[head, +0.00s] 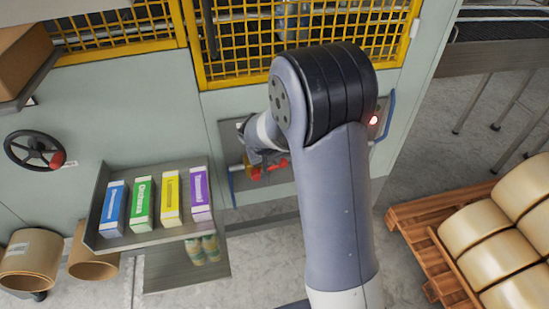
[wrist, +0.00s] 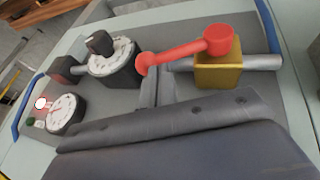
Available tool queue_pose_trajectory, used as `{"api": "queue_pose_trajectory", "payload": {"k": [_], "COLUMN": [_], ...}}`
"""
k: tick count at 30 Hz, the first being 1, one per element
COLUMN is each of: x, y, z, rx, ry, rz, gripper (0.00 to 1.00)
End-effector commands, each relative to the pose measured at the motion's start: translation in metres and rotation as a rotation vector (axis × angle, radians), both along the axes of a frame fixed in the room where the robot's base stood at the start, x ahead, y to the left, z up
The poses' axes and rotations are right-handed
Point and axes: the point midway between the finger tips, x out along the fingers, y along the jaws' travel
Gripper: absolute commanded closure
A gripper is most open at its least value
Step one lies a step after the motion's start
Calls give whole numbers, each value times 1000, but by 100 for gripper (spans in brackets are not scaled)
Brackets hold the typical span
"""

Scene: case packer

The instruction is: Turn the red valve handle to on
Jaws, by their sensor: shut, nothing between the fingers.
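The red valve handle (wrist: 185,50) is in the wrist view, its hub above a brass-yellow valve body (wrist: 218,72) on a silver pipe. The lever reaches left from the hub to a rounded end, roughly along the pipe. In the head view only bits of the red handle (head: 274,166) show below my gripper (head: 264,158). My gripper (wrist: 158,75) is shut and empty in the wrist view, its fingertips close to the lever's rounded end. I cannot tell whether they touch it.
Left of the handle are a dark knob on a white dial (wrist: 110,55) and a gauge (wrist: 66,112). A blue rail (wrist: 30,105) edges the panel. In the head view, a tray of cartons (head: 153,242), a black handwheel (head: 36,149) and a loaded pallet (head: 412,215) stand around.

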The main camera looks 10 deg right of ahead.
Motion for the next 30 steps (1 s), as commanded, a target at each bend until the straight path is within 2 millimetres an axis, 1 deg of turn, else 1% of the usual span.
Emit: {"api": "queue_pose_trajectory", "payload": {"k": [7,15,20,30], "x": [0,0,0,0], "y": [-1,-15,-20,-24], "z": [-3,-20,-28,-28], "rx": [0,0,0,-1], "ry": [0,-2,-1,0], "rz": [-1,-2,-1,1], "gripper": [100,100,100,100]}}
